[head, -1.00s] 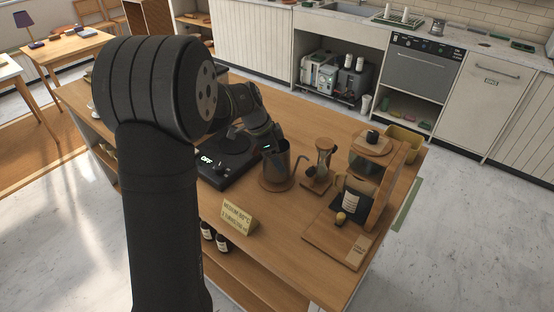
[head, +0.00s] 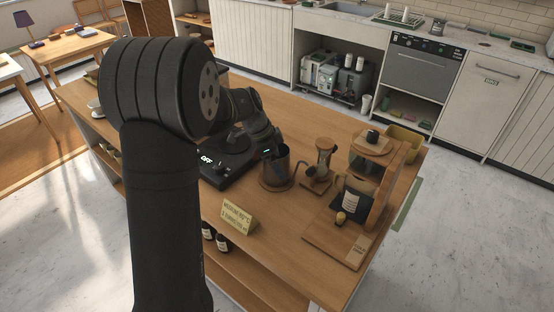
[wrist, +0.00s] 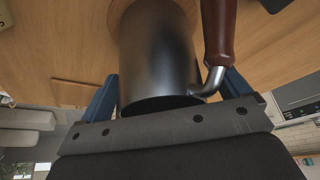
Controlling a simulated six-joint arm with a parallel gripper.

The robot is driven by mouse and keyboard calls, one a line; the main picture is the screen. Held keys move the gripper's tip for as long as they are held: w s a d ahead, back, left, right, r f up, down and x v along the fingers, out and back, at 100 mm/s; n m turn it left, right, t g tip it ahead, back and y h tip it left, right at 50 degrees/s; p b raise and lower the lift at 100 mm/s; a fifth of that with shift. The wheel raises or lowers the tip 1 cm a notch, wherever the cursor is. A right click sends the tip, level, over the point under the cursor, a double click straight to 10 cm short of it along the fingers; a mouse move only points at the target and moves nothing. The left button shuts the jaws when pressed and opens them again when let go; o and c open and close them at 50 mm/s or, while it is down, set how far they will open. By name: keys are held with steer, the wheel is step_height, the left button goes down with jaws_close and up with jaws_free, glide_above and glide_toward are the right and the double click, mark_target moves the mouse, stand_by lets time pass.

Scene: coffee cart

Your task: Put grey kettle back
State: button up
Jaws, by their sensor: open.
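The grey kettle (head: 279,172) stands upright on a round wooden coaster (head: 264,188) on the cart top, with its thin spout pointing right. My gripper (head: 270,152) is over the top of the kettle, in front of its upper left part. In the wrist view, the kettle body (wrist: 158,50) fills the space between my two blue fingers, and its brown handle (wrist: 219,30) is at the right. My gripper is open, with a finger on each side of the kettle; I cannot tell whether either touches it. A black base (head: 229,163) reading OFF is left of the kettle.
A wooden stand with a glass piece (head: 324,157) is close right of the kettle. Further right are a wooden grinder-like unit (head: 371,170) and a board (head: 338,243). A yellow sign (head: 237,216) is at the front edge. The cart top between sign and board is clear.

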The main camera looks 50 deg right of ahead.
steer(key=v, duration=1.1)
steer(key=shift+r, duration=0.35)
steer(key=shift+w, duration=0.1)
steer(key=x, duration=1.2)
steer(key=shift+a+f, duration=0.1)
steer(key=shift+f, duration=0.05)
step_height(320, 180, up, 2)
steer(key=shift+r, duration=0.7)
steer(key=shift+f, duration=0.1)
